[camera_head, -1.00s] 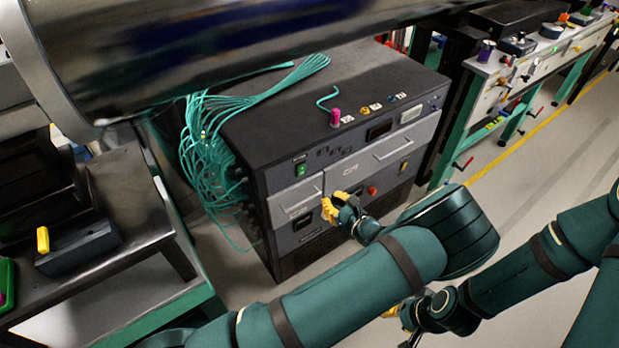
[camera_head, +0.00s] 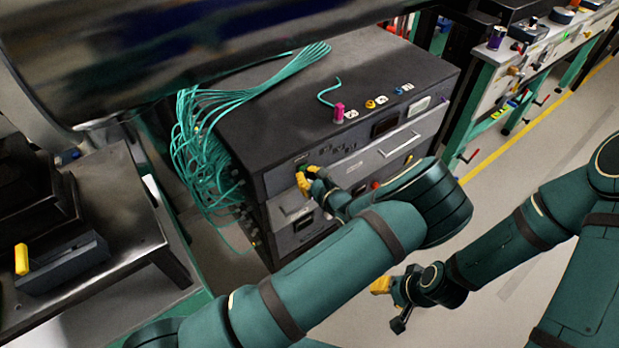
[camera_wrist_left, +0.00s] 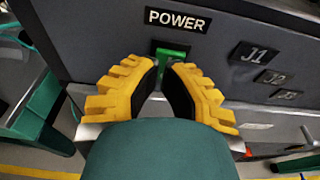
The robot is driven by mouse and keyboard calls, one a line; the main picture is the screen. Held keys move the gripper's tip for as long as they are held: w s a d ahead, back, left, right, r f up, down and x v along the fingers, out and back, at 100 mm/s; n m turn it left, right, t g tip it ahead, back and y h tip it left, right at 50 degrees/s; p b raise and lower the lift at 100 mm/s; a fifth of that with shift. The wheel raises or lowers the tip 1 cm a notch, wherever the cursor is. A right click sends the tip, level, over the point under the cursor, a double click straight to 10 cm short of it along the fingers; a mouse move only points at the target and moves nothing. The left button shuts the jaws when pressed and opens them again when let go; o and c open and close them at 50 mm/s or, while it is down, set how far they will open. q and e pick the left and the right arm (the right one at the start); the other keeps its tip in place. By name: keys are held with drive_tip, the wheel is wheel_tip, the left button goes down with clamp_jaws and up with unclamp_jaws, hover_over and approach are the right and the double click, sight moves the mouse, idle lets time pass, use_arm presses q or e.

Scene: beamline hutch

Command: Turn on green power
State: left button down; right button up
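The green power switch (camera_wrist_left: 171,54) sits on the dark front panel of the cabinet, just under a "POWER" label (camera_wrist_left: 177,20) in the left wrist view. My left gripper (camera_wrist_left: 167,68) has its yellow fingertips a small gap apart just in front of the switch, one to each side of its lower part. I cannot tell whether they touch it. In the head view the left gripper (camera_head: 308,179) is at the panel's upper left and mostly hides the switch. My right gripper (camera_head: 386,300) hangs low over the floor, away from the cabinet; its opening is unclear.
The cabinet (camera_head: 270,110) has drawers with handles (camera_head: 398,145) and labels J1 (camera_wrist_left: 247,52) and others right of the switch. Teal cables (camera_head: 195,150) hang down its left side. A large metal cylinder (camera_head: 200,60) overhangs it. A bench (camera_head: 120,200) stands left; floor is free right.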

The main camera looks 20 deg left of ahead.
idle(0.3)
use_arm(q)
drive_tip(key=shift+w+a+r+g+h+p, duration=0.25)
drive_tip(key=shift+a+r+g+h+p, duration=0.2)
drive_tip(key=shift+p, duration=0.6)
drive_tip(key=shift+f, duration=0.25)
use_arm(e)
drive_tip(key=shift+s+r, duration=0.15)
drive_tip(key=shift+r, duration=0.75)
use_arm(q)
drive_tip(key=shift+d, duration=0.15)
drive_tip(key=p+v, duration=0.1)
drive_tip(key=v, duration=1.2)
drive_tip(key=shift+s+r+p, duration=0.2)
drive_tip(key=shift+r+p, duration=0.15)
drive_tip(key=shift+r, duration=0.1)
use_arm(e)
drive_tip(key=shift+s+d+r, duration=0.2)
drive_tip(key=shift+s+r, duration=0.15)
drive_tip(key=shift+r, duration=0.15)
drive_tip(key=shift+s+d+r, duration=0.2)
drive_tip(key=shift+s+r, duration=0.1)
drive_tip(key=shift+r, duration=0.2)
use_arm(q)
drive_tip(key=shift+d, duration=0.1)
